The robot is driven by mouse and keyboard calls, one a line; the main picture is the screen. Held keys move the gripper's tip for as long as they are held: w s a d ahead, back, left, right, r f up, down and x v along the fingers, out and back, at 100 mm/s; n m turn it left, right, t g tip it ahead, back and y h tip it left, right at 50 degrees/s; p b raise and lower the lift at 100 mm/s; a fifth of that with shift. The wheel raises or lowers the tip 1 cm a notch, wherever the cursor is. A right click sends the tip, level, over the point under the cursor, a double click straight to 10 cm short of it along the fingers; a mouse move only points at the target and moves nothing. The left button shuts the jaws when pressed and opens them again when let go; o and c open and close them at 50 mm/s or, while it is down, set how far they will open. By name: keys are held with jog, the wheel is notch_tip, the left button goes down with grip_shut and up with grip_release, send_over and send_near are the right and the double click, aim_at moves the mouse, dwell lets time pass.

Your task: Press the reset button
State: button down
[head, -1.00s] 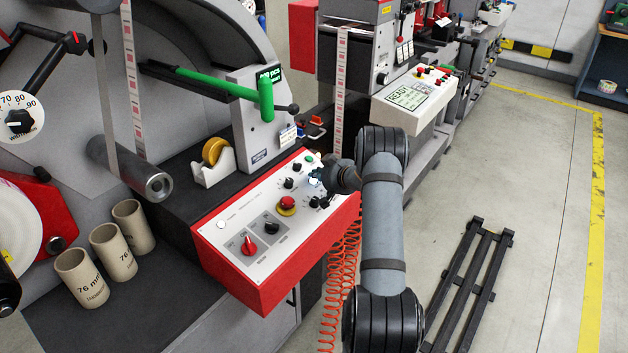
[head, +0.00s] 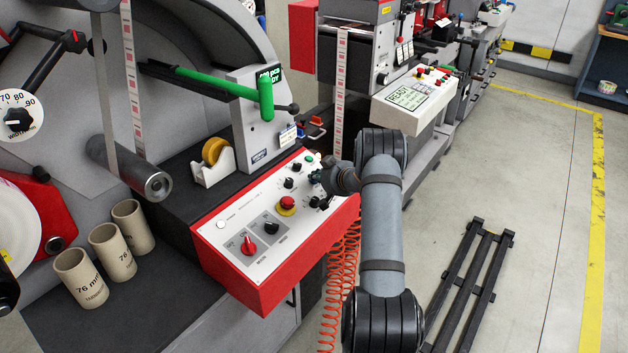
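The control panel (head: 240,222) is a red box with a white sloped top. It carries a red mushroom button on a yellow base (head: 287,204), a green button (head: 310,158), a red rotary switch (head: 249,244), black knobs and a small white round element (head: 221,224). My gripper (head: 320,178) is low over the panel's upper right part and looks close to its face. Whether it touches cannot be told. Its fingers are small and dark, so open or shut is unclear. No readable label marks the reset button; the spot under my gripper is hidden.
A tape roll on a white holder (head: 213,161) and a green-handled lever (head: 264,98) stand behind the panel. Cardboard cores (head: 82,278) stand at left. An orange coiled hose (head: 343,275) hangs beside the panel. The floor at right is open, with a black rack (head: 466,285).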

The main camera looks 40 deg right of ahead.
jog(key=shift+s+r+p, duration=0.2)
jog(key=shift+r+p, duration=0.5)
jog(key=shift+r, duration=0.05)
jog(key=shift+r, duration=0.1)
jog(key=r+p, duration=0.1)
jog(key=s+r+p, duration=0.1)
jog(key=r+p, duration=0.2)
jog(key=shift+s+d+r, duration=0.15)
jog(key=shift+d+r, duration=0.1)
jog(key=shift+r, duration=0.05)
dwell(0.7)
